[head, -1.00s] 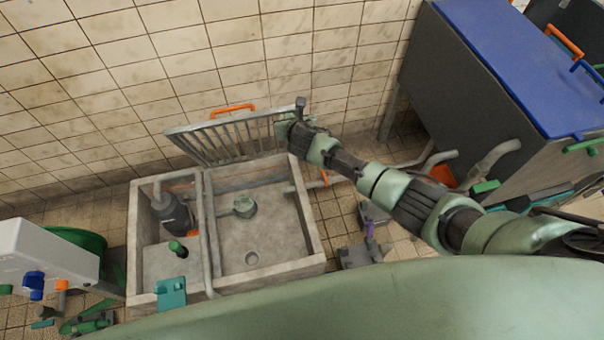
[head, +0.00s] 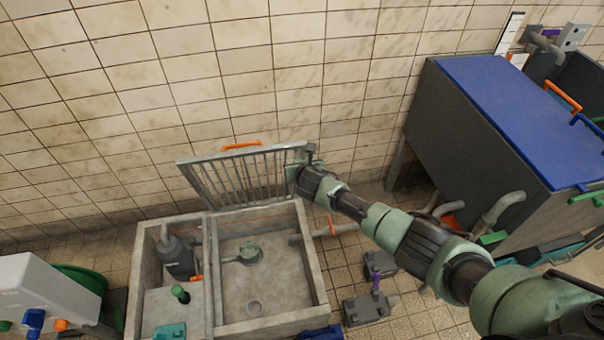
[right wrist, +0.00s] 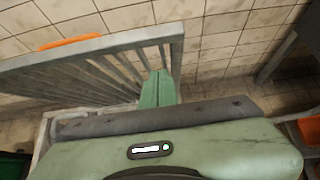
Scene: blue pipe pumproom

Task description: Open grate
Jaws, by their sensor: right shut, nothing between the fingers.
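The grate (head: 245,178) is a grey barred metal frame with an orange handle (head: 241,146) on its far edge. It stands raised and tilted up at the back of a concrete basin (head: 315,262), near the tiled wall, and the basin below is uncovered. My right gripper (head: 292,174) is at the grate's right end, shut with nothing between its fingers. In the right wrist view the green fingers (right wrist: 157,88) are together, beside or against the grate bars (right wrist: 100,75); I cannot tell whether they touch. My left gripper is not in view.
Inside the basin are a dark pump (head: 178,258), a round green-grey fitting (head: 249,253) and a drain hole. A grey tank with a blue lid (head: 515,105) stands at the right. Pipes and valve blocks (head: 370,307) lie on the floor between. A white box (head: 45,290) is at the left.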

